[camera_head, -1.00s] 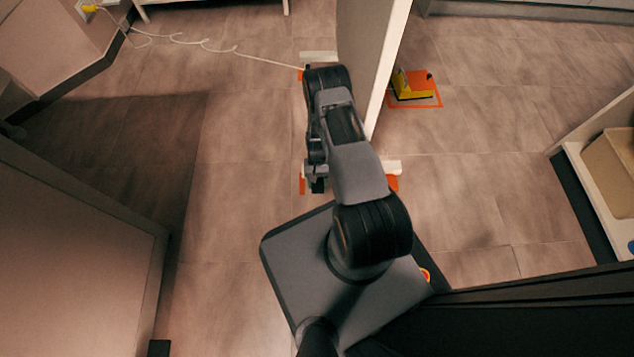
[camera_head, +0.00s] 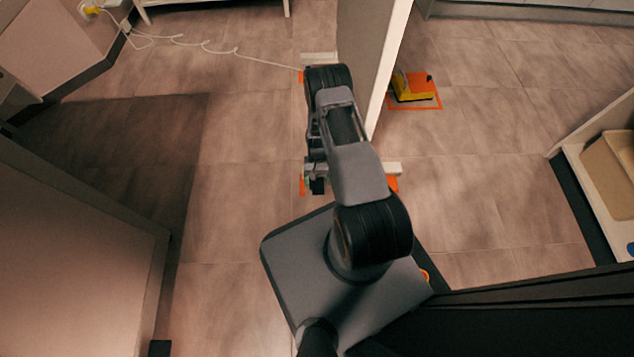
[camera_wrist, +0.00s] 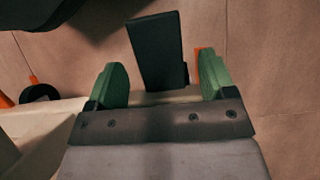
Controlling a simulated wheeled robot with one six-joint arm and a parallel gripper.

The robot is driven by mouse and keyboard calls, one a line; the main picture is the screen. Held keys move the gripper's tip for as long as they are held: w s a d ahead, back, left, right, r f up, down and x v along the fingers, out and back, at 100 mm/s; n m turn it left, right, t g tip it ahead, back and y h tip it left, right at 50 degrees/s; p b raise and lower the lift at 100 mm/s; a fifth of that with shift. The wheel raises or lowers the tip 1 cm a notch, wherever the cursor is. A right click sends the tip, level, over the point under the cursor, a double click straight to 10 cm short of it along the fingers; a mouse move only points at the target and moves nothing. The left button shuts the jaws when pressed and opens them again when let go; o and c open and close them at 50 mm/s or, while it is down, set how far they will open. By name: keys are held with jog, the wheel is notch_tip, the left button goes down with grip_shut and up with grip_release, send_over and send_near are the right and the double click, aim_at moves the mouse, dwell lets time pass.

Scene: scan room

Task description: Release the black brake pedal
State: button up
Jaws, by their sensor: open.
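The black brake pedal (camera_wrist: 159,50) is a dark flat plate in the wrist view, just beyond and between my fingertips. My gripper (camera_wrist: 163,80) has two green finger pads, spread apart with nothing held between them. The pedal's near end reaches close to the gap between the pads; I cannot tell whether it touches them. In the head view my gripper (camera_head: 316,186) points down near the floor beside the base of the upright panel, and my arm hides most of the pedal there.
An upright panel (camera_head: 372,60) stands beside my arm on white feet (camera_head: 392,168) with orange floor marks. A white cable (camera_head: 205,45) lies on the floor at upper left. Open floor (camera_head: 240,200) is at left.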

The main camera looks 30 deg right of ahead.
jog(key=p+v, duration=0.3)
jog(key=v, duration=0.9)
jog(key=shift+p, duration=0.35)
jog(key=shift+w+r, duration=0.1)
jog(key=w+a+r+n+t+h+p, duration=0.15)
jog(key=r+p, duration=0.65)
jog(key=r, duration=1.3)
jog(key=a+r+n+t+p, duration=0.15)
jog(key=r+p, duration=0.75)
jog(key=r, duration=1.2)
jog(key=s+a+r+t+p, duration=0.2)
jog(key=s+r+p, duration=0.3)
jog(key=r, duration=0.6)
jog(key=s+a+r+n+t+p, duration=0.1)
jog(key=s+r+p, duration=0.4)
jog(key=r, duration=0.7)
jog(key=s+a+r+n+t+p, duration=0.1)
jog(key=s+a+r+t+p, duration=0.1)
jog(key=s+r+p, duration=0.3)
notch_tip(320, 180, up, 7)
jog(key=a+h+p, duration=0.1)
jog(key=p, duration=0.2)
jog(key=shift+s+a+f+t, duration=0.2)
jog(key=shift+t, duration=0.2)
